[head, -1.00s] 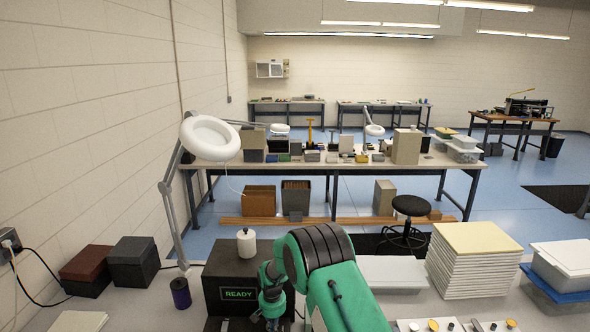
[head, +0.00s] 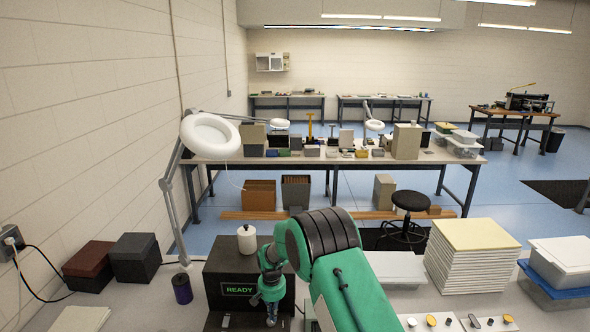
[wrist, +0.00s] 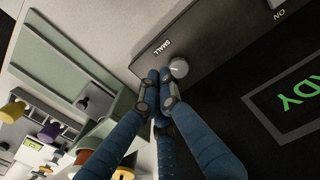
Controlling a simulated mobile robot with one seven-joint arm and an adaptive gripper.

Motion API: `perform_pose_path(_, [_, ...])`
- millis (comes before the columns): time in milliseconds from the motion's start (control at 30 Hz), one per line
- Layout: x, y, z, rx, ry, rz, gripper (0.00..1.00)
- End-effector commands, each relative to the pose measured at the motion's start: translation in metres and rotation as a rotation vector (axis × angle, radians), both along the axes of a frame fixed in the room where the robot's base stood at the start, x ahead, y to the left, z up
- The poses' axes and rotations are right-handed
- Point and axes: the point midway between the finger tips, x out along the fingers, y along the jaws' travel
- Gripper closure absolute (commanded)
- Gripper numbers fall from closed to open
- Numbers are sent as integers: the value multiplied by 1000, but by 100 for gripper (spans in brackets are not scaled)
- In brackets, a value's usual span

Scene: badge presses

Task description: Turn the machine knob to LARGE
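The machine is a dark box (head: 222,268) on the bench at lower centre in the head view, with a green READY display (head: 239,289). In the wrist view a small round grey knob (wrist: 179,68) with a pale mark sits on the machine's dark face, close to the SMALL label (wrist: 163,47). No LARGE label is visible. My gripper (wrist: 158,75) has its blue fingers drawn together, tips right beside the knob; whether they touch it I cannot tell. Nothing shows between the tips.
A white-lidded jar (head: 247,240) stands on the machine. A purple-black cup (head: 182,288) and a lamp post (head: 172,205) are to its left, with dark boxes (head: 134,260) beyond. Stacked sheets (head: 473,258) and a panel of small knobs (head: 450,323) lie to the right.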

Motion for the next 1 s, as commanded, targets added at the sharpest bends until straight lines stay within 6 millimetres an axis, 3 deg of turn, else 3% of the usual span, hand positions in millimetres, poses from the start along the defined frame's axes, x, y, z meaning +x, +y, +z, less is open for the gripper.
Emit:
perform_pose_path(367, [0, 1, 2, 0, 1, 46, 100])
perform_pose_path(1000, [3, 13, 11, 0, 0, 508, 100])
